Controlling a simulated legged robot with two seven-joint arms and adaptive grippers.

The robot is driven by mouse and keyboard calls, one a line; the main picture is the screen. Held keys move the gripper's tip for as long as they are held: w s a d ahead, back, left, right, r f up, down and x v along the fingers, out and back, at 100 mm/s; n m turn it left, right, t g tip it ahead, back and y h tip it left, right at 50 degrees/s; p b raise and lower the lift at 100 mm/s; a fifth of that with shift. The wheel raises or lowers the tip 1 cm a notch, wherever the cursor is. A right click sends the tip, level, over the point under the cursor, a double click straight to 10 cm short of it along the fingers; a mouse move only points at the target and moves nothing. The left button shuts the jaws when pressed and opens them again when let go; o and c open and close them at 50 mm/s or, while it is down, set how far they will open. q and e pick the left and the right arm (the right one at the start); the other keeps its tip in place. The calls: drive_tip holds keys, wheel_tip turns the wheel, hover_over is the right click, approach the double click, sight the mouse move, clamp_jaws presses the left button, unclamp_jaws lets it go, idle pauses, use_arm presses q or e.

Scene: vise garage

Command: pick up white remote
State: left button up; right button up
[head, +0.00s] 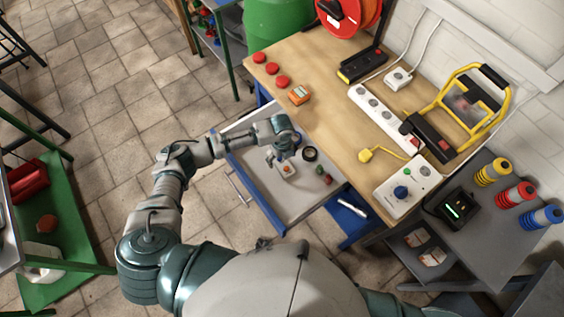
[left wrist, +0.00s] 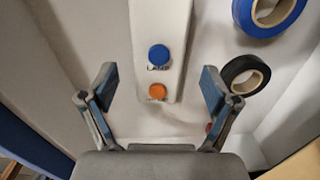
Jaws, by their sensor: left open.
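The white remote (left wrist: 160,40) lies on the floor of the open drawer (head: 262,178). In the left wrist view it has a blue button and an orange button, and its far end is cut off by the top edge. In the head view its visible end (head: 287,171) shows just below my left gripper (head: 286,150). My left gripper is open and empty above the drawer. In the left wrist view its fingers (left wrist: 157,88) are spread, one on each side of the remote's near end. My right gripper is not in view.
A black tape roll (head: 310,154) and a blue tape roll (left wrist: 268,12) lie beside the remote. The drawer walls surround them. The workbench (head: 335,110) above holds a power strip (head: 378,114), an orange device (head: 299,95) and a white box with a blue knob (head: 408,188).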

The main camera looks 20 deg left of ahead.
use_arm(q)
drive_tip(key=shift+a+f, duration=0.15)
drive_tip(key=shift+f, duration=0.7)
drive_tip(key=shift+a+f, duration=0.2)
drive_tip(key=shift+d+r, duration=0.1)
drive_tip(key=shift+d, duration=0.25)
drive_tip(key=c, duration=1.2)
drive_tip(key=shift+c, duration=0.5)
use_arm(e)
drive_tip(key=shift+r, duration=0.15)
